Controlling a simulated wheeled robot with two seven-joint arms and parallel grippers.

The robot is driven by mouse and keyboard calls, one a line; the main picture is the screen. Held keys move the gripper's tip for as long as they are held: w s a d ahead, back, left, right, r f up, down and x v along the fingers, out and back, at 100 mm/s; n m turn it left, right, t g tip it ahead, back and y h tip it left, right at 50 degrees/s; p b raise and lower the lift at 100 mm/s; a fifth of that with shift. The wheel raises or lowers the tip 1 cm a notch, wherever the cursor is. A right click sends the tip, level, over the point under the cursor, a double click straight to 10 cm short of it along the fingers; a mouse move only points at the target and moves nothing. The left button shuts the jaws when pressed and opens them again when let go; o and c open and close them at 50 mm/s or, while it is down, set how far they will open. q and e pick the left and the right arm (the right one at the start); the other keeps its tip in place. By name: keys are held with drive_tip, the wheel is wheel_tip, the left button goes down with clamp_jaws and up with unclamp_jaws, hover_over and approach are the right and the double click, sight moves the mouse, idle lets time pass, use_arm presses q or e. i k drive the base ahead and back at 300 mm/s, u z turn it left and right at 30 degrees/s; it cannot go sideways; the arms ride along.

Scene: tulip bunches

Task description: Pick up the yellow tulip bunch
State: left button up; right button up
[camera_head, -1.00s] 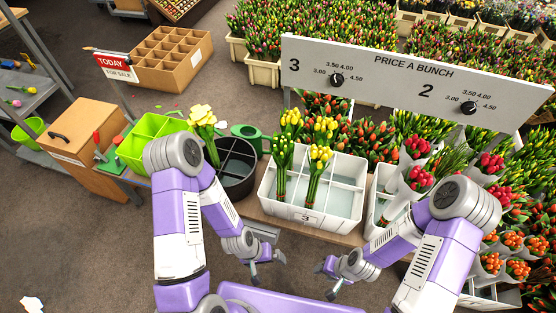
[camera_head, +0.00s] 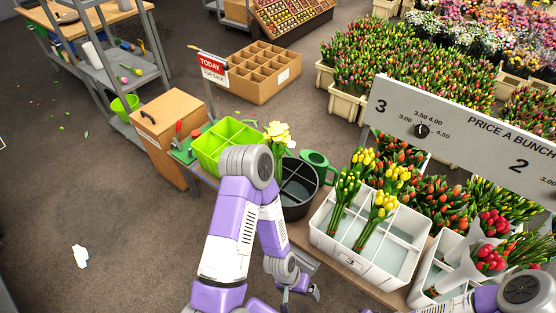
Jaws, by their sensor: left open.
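Two yellow tulip bunches stand leaning in the white divided crate (camera_head: 334,243) marked 3. The left bunch (camera_head: 349,182) has partly closed, greener heads. The right bunch (camera_head: 385,197) has fuller yellow heads. Both have green stems with a reddish band low down. My left gripper (camera_head: 301,294) is open and empty, in front of and below the crate's left front corner, apart from both bunches. My right arm shows only as a link at the lower right corner; its gripper is out of view.
A dark round divided bucket (camera_head: 297,203) stands left of the crate, with pale yellow flowers (camera_head: 277,138) by it. A green watering can (camera_head: 318,166) and a lime green bin (camera_head: 222,146) are near. The price board (camera_head: 470,130) rises behind the crate at right.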

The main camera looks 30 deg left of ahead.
sight(346, 180)
drive_tip(key=k, duration=0.45)
drive_tip(key=z, duration=0.7)
drive_tip(key=i, duration=0.55)
drive_tip(key=u, duration=1.6)
drive_tip(key=i, duration=0.5)
drive_tip(key=u, duration=0.05)
